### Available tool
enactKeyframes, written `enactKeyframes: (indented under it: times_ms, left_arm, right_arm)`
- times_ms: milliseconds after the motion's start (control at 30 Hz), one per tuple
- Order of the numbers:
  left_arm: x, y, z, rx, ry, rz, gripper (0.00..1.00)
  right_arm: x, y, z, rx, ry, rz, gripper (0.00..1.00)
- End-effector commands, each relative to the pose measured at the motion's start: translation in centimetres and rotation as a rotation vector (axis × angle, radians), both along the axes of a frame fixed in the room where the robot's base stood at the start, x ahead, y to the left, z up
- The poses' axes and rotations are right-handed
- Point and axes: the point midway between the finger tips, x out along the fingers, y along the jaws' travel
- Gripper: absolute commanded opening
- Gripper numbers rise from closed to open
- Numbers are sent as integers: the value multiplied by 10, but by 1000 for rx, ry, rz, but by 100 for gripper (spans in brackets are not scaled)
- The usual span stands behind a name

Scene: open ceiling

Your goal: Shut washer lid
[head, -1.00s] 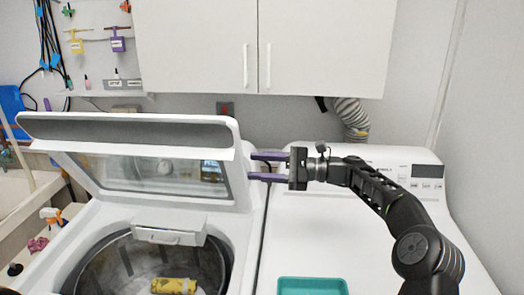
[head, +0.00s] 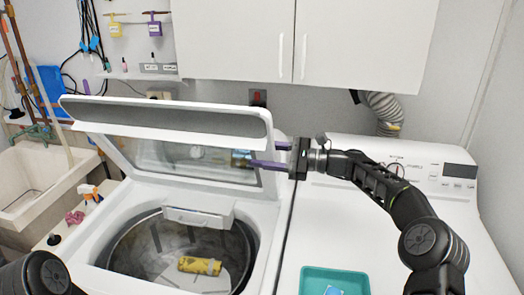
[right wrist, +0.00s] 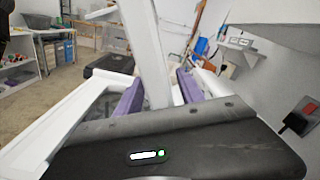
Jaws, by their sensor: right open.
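The washer lid (head: 165,118) stands open and tilted back above the washer (head: 268,215) in the head view. It is white with a glass pane and a dark grey front strip. My right gripper (head: 268,155) is open at the lid's right edge. One purple finger passes in front of the lid and the other is partly hidden behind it. In the right wrist view a white part of the lid (right wrist: 150,50) rises between the two purple fingers. I cannot tell whether they touch it. My left gripper is out of view.
A yellow item (head: 200,265) lies in the open drum. A second white machine (head: 330,225) stands on the right with a teal tray (head: 312,275) on it. White cabinets (head: 340,40) hang above. A sink (head: 35,185) is at the left.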

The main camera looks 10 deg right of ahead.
Motion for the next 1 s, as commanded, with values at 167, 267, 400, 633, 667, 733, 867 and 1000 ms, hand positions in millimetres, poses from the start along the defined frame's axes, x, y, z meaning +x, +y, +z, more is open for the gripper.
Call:
enactKeyframes:
  times_ms: [167, 267, 400, 633, 667, 733, 867, 1000]
  left_arm:
    - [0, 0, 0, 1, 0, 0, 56]
    - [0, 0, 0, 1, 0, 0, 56]
    - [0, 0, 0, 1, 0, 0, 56]
    - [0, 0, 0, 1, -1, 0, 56]
    - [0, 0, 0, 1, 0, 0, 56]
    - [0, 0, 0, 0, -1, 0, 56]
    - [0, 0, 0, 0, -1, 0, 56]
    - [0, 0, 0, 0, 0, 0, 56]
  right_arm:
    - [1, 2, 0, 0, 0, -1, 45]
    - [1, 2, 0, 0, 0, -1, 45]
    - [1, 2, 0, 0, 0, -1, 36]
    - [1, 2, 0, 0, 0, -1, 17]
    - [1, 2, 0, 0, 0, -1, 14]
    - [1, 2, 0, 0, 0, -1, 9]
    - [1, 2, 0, 0, 0, -1, 0]
    - [1, 2, 0, 0, 0, -1, 0]
